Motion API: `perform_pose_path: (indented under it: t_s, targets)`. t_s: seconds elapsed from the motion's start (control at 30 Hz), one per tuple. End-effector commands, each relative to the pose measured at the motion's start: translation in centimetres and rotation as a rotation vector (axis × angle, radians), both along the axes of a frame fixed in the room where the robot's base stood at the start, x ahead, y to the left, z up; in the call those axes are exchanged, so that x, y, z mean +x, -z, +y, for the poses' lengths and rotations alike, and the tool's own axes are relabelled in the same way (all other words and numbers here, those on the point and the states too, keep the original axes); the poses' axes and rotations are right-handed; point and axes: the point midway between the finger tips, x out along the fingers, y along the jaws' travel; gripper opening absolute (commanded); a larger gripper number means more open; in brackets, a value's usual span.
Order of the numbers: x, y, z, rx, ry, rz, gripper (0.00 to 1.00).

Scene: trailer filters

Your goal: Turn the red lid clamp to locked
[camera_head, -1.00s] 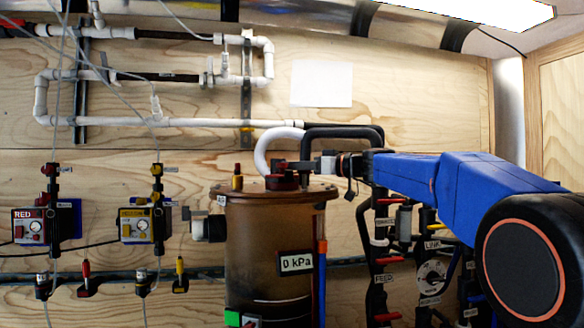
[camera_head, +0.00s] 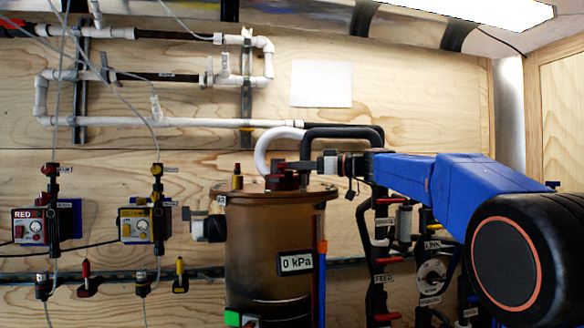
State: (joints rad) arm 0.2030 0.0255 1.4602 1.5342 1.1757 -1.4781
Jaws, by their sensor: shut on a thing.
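A brown cylindrical tank (camera_head: 262,238) stands in the middle of the view, with a flat lid (camera_head: 252,190) on top. The red lid clamp (camera_head: 282,183) sits on the lid near the centre, below a white curved hose. My gripper (camera_head: 304,169) reaches in from the right, level with the lid top, and is shut on the red clamp. Its fingers and the clamp overlap at this size, so the clamp's exact angle is hard to read. My blue arm (camera_head: 450,176) extends to the right.
A 0 kPa display (camera_head: 296,263) is on the tank's front. White and black hoses (camera_head: 342,131) arch just behind my gripper. Valves with red handles (camera_head: 386,262) hang right of the tank, below my arm.

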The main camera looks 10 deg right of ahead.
Motion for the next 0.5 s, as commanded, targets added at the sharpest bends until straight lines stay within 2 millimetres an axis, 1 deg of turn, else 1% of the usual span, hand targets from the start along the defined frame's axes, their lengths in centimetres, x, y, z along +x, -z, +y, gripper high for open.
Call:
perform_pose_path:
  t_s: [0.13,0.4,0.43,0.47,0.5]
  targets:
    - [-0.09,-0.05,0.00,0.000,-0.037,-0.001,0.00]
    - [-0.15,-0.06,0.03,0.000,-0.041,-0.001,0.00]
    - [-0.16,-0.06,0.02,0.001,-0.041,-0.002,0.09]
    - [-0.15,-0.06,0.03,0.000,-0.041,-0.001,0.15]
    - [-0.15,-0.05,0.03,0.000,-0.041,-0.001,0.15]
